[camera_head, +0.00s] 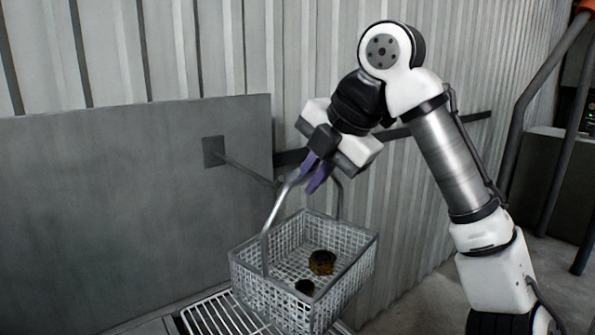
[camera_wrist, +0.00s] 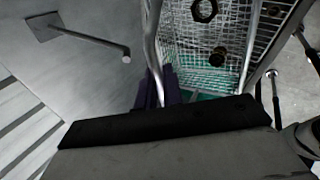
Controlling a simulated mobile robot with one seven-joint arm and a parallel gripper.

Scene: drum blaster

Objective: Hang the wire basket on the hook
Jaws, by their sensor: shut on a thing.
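The wire basket (camera_head: 303,270) is a grey mesh box with a tall handle, in the middle of the head view. Two dark nut-like parts (camera_head: 321,262) lie inside it. My gripper (camera_head: 316,175) is shut on the top of the handle, and the basket hangs below it, near the slatted rack. The hook (camera_head: 245,171) is a thin rod that sticks out from a square plate on the grey wall panel. Its tip is close to the handle in the head view. In the wrist view the hook (camera_wrist: 85,38) is left of the basket (camera_wrist: 210,45), apart from the handle.
A slatted metal rack (camera_head: 215,318) is under and left of the basket. The grey panel (camera_head: 110,200) and corrugated wall (camera_head: 200,50) stand behind. A dark rail (camera_head: 470,117) runs along the wall. Pipe railing (camera_head: 545,75) is at the right.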

